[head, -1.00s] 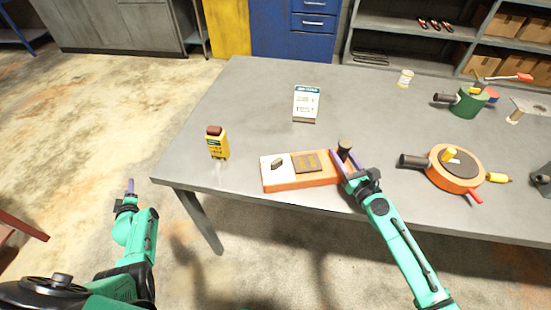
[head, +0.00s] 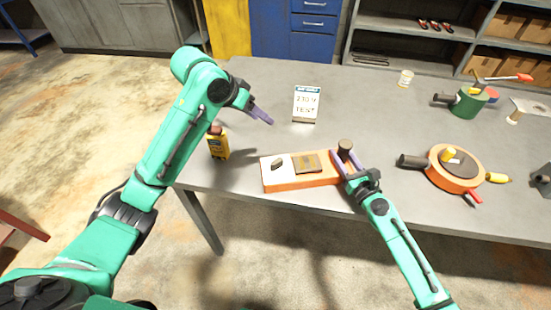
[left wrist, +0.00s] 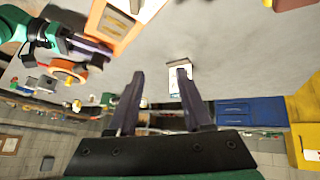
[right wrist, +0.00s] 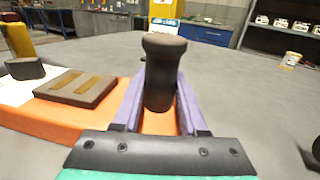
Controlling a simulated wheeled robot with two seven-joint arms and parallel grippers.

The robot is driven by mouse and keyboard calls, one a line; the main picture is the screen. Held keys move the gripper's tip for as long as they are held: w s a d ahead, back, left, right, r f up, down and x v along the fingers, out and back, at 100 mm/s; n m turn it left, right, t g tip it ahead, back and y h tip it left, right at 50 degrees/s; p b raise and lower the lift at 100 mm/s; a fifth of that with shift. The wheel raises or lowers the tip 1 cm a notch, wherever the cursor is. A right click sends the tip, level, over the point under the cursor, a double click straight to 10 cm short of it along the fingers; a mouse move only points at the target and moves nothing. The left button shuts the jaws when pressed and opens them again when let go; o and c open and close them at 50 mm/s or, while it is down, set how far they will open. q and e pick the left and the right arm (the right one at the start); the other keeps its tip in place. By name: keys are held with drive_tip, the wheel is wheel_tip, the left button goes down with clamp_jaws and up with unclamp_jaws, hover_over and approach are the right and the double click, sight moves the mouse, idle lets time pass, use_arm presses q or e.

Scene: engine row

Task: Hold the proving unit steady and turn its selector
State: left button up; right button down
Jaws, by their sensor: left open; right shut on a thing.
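The proving unit (head: 310,182), an orange block, lies near the table's front edge. Its white panel at the left end carries a small dark selector (head: 278,164); a brown plate with two tan strips is beside it. A dark post (head: 344,146) stands at its right end. My right gripper (right wrist: 160,100) is shut on this post, one finger on each side. My left gripper (head: 262,115) is open and empty above the table, behind and left of the unit. In the left wrist view the unit (left wrist: 120,30) is at the top, outside the fingers.
A yellow tester (head: 218,146) stands left of the unit, close to my left forearm. An orange round device (head: 453,178) with handles is to the right. The table between card and unit is clear.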

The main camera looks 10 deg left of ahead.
sight(277, 161)
use_arm(q)
drive_tip(key=s+d+f+m+g+y, duration=0.2)
drive_tip(key=s+m, duration=0.1)
drive_tip(key=s, duration=0.4)
drive_tip(key=x, duration=1.1)
drive_tip(key=shift+w+d+f, duration=0.15)
drive_tip(key=shift+w+f, duration=0.05)
drive_tip(key=shift+w, duration=0.15)
clamp_jaws()
